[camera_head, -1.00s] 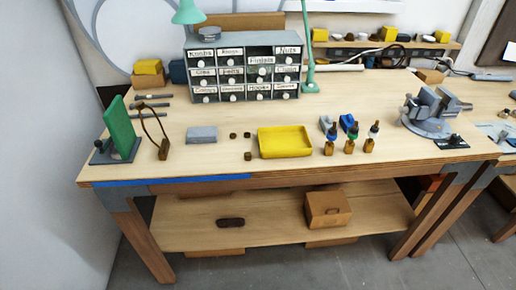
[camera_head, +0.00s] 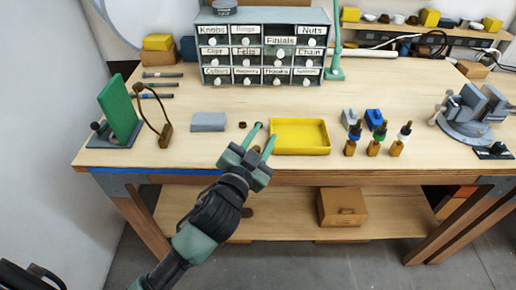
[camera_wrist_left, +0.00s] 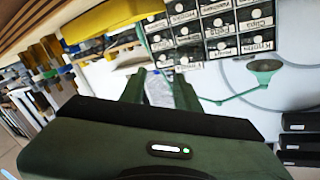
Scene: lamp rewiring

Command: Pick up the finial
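No finial can be made out for certain. The drawer labelled Finials (camera_head: 281,41) is pulled out of the grey drawer cabinet (camera_head: 216,19), and its inside is too dark to read. One small brown piece (camera_head: 242,125) lies on the bench beside the grey block (camera_head: 208,122); others near it are hidden or blurred by my gripper. My left gripper (camera_head: 260,142) is open above the front of the bench, left of the yellow tray (camera_head: 300,151). In the left wrist view its fingers (camera_wrist_left: 159,90) are apart, with a pale, blurred shape seen between them. My right gripper is out of view.
A green panel on a stand (camera_head: 120,110) and a brown block with a wire loop (camera_head: 166,135) stand at the left. Several small bottles (camera_head: 375,140) stand right of the tray, with a vise (camera_head: 470,117) farther right. Bare bench lies before the cabinet.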

